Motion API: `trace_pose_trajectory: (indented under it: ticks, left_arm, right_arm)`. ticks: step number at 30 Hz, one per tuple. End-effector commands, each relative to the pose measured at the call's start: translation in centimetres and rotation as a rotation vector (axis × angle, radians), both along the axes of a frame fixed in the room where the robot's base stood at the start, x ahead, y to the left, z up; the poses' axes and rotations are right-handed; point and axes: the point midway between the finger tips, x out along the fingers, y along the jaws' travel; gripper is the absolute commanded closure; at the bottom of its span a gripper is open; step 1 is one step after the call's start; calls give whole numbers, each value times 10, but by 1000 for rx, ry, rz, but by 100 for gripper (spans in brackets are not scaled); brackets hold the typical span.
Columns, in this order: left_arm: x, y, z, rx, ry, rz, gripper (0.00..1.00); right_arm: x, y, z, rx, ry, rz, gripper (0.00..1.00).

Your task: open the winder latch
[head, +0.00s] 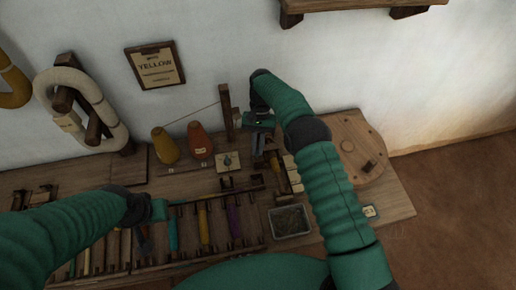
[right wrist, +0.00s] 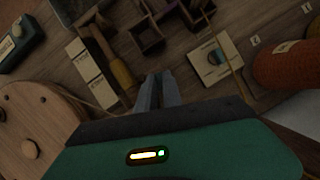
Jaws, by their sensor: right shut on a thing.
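My right gripper (head: 258,121) hangs over the back of the workbench, beside an upright wooden post. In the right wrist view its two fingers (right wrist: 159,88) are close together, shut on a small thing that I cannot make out. Wooden winder parts (head: 268,153) lie just below it; in the right wrist view small open wooden frames (right wrist: 148,33) show just beyond the fingertips. I cannot pick out the winder latch for certain. A cream plate with a dark knob (head: 228,162) lies left of the gripper. My left gripper (head: 158,209) is over the bench's left part, its fingers unclear.
An orange cone (head: 200,144) and a yellow cone (head: 165,146) stand left of the post (head: 227,112). A round wooden disc (head: 350,146) lies to the right, behind my right arm.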

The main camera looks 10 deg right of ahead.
Motion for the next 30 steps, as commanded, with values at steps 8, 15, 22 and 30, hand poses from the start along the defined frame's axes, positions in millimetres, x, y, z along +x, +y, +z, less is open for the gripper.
trace_pose_trajectory:
  ticks: [8, 15, 22, 30]
  left_arm:
    - [0, 0, -9, 0, 0, 0, 64]
    - [0, 0, -12, 0, 0, 0, 64]
    - [0, 0, -13, 0, 0, 0, 64]
    - [0, 0, -13, 0, 0, 0, 64]
  right_arm:
    - [3, 2, 0, 0, -11, 212, 100]
    - [4, 2, 1, 0, -11, 327, 100]
    - [4, 2, 2, -1, -13, 371, 100]
    - [4, 2, 2, -1, -14, 378, 100]
